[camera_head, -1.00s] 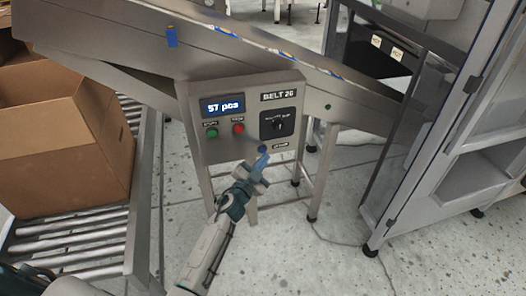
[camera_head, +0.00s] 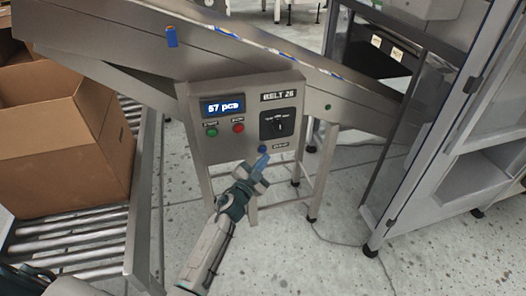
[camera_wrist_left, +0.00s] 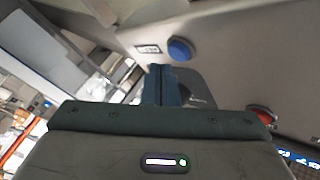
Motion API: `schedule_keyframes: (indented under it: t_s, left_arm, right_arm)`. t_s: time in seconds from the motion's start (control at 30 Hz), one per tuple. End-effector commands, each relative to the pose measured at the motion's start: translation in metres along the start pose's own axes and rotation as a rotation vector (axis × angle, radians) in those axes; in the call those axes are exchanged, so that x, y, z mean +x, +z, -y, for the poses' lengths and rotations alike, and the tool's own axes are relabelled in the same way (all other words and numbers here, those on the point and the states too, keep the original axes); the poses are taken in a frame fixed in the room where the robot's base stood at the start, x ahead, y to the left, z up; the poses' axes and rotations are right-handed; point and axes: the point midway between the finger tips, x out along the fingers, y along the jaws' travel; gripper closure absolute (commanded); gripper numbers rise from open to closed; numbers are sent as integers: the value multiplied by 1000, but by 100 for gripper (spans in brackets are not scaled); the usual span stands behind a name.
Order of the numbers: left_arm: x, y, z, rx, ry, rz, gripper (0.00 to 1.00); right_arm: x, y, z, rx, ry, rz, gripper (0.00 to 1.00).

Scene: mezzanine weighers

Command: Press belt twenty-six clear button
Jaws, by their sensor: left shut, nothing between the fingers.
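The control panel (camera_head: 240,142) labelled BELT 26 is on the side of the inclined conveyor. Its display (camera_head: 222,106) reads 57 pcs. A green button (camera_head: 212,132), a red button (camera_head: 238,127) and a black rotary knob (camera_head: 278,125) sit on it. A blue button (camera_head: 262,149) is low on the panel, beside a small label too small to read. It shows large in the left wrist view (camera_wrist_left: 180,49). My left gripper (camera_head: 262,163) is shut and empty, its fingertips just below the blue button. In the wrist view the fingertips (camera_wrist_left: 159,70) look close to the button; contact cannot be told.
A cardboard box (camera_head: 70,150) stands on a roller conveyor (camera_head: 75,235) at the left. A grey metal cabinet (camera_head: 450,150) stands at the right. A blue item (camera_head: 171,38) is on the conveyor's side.

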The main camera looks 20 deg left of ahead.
Motion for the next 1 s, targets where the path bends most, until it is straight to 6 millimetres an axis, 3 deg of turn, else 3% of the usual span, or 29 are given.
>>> schedule_keyframes:
  t_s: [1.0]
  left_arm:
    - [6, 3, 4, 0, 0, -1, 100]
  right_arm:
    - [-1, 0, 0, 0, 0, 1, 100]
